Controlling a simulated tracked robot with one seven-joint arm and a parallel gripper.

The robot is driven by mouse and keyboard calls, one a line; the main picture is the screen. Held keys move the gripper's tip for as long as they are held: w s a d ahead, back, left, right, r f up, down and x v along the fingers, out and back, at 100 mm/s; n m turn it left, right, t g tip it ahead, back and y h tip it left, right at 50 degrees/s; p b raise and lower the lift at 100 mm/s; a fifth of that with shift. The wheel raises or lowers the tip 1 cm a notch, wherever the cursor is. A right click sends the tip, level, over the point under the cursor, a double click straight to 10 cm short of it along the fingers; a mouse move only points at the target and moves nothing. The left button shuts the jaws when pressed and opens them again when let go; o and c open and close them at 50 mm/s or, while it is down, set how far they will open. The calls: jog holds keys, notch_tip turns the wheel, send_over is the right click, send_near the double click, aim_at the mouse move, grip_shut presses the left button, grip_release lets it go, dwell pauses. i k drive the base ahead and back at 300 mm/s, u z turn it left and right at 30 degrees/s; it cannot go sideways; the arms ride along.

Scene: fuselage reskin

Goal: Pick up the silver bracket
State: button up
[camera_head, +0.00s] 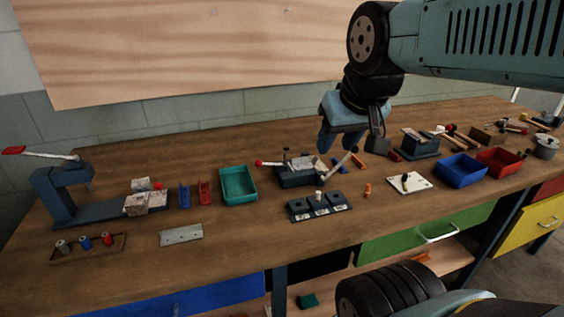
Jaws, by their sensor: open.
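A flat silver piece with small holes, which looks like the silver bracket (181,235), lies on the wooden workbench (235,240) near its front edge, left of centre. Nothing covers it. My gripper (338,140) hangs with its fingers pointing down above the back middle of the bench. It is open, and I see nothing between its fingers. It is well to the right of the silver piece and farther back, apart from it.
A blue lever press (57,196) stands at the left. A rack of small cylinders (88,250) is left of the silver piece. A teal tray (239,185) and a dark fixture block (320,207) stand to its right. Blue (461,171) and red (500,162) bins are farther right.

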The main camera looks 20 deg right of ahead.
aim_at(300, 163)
jog(key=u, duration=1.65)
jog(key=k, duration=1.1)
jog(key=z, duration=2.05)
jog(key=i, duration=1)
